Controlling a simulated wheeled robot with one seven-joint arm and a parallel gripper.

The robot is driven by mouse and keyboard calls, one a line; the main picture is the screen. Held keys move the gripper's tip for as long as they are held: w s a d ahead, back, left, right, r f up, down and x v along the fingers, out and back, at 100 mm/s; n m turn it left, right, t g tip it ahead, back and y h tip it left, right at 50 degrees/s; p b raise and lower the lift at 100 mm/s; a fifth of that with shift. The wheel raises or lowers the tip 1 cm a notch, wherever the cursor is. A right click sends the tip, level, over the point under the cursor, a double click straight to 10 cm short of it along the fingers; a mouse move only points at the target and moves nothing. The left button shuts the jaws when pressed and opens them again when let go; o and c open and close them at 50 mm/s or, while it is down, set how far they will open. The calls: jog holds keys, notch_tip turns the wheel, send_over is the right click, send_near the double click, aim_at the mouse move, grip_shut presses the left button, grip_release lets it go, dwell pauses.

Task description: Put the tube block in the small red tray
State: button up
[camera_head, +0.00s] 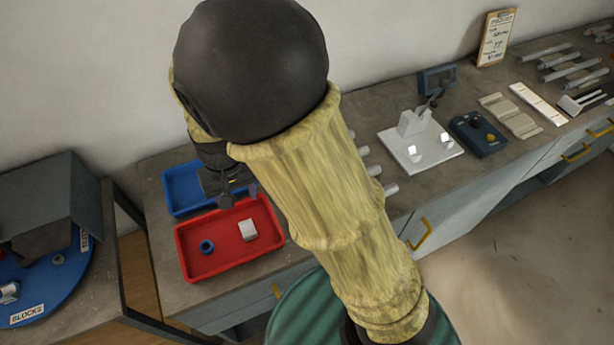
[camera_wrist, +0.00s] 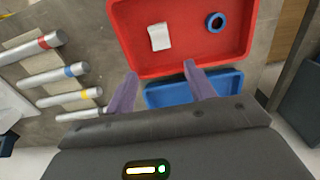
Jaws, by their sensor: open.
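The small red tray (camera_head: 195,272) is at the front of the bench at left, and it also shows in the wrist view (camera_wrist: 180,72). A whitish block (camera_head: 248,231) lies in its right part; it shows in the wrist view too (camera_wrist: 159,37). It looks like the tube block, but its shape is too small to be sure. A blue ring (camera_head: 207,247) lies flat in the same tray, apart from the block. My gripper (camera_head: 228,190) is open and empty above the boundary of the red and blue trays, its fingers apart in the wrist view (camera_wrist: 160,84).
A blue tray (camera_head: 180,194) sits behind the red one, partly hidden by my arm. Tubes with coloured bands (camera_wrist: 55,75) lie beside the trays. A blue turntable (camera_head: 45,290) labelled BLOCKS holds small metal parts at left. A white fixture (camera_head: 420,150) stands farther right.

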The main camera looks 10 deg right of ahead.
jog(key=s+d+r+m+t, duration=0.1)
jog(key=d+r, duration=0.1)
jog(key=d, duration=0.9)
jog(key=s+d+r+m+t, duration=0.1)
jog(key=s+d+r, duration=0.1)
jog(key=d, duration=0.9)
jog(key=shift+r+m+t, duration=0.3)
jog(key=shift+c, duration=0.2)
jog(key=c, duration=0.3)
jog(key=shift+w, duration=0.1)
jog(key=shift+c, duration=0.2)
